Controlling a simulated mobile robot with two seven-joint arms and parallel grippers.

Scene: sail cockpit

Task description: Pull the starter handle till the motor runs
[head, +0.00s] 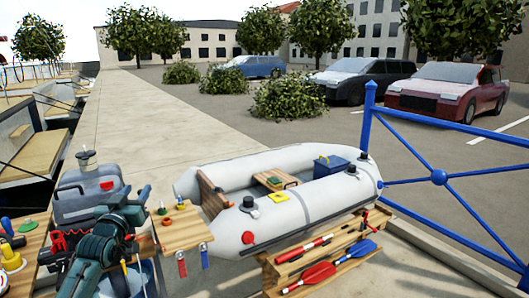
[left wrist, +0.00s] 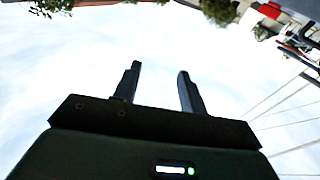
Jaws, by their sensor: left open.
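The grey outboard motor (head: 88,188) stands at the left in the head view, with a dark cap on top. A small red part (head: 106,186) shows on its front; I cannot tell for sure whether it is the starter handle. My left gripper (head: 144,193) is just right of the motor, apart from the red part, with its fingers pointing up. In the left wrist view the left gripper (left wrist: 160,82) is open, with only sky between its fingers. A red thing (left wrist: 269,10) shows at that view's top right edge. My right gripper is not in view.
A grey inflatable boat (head: 320,200) lies right of the motor on a wooden stand with red and blue paddles (head: 310,277). A small wooden board (head: 182,228) with coloured items is close to my left gripper. A blue railing (head: 440,177) bounds the right.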

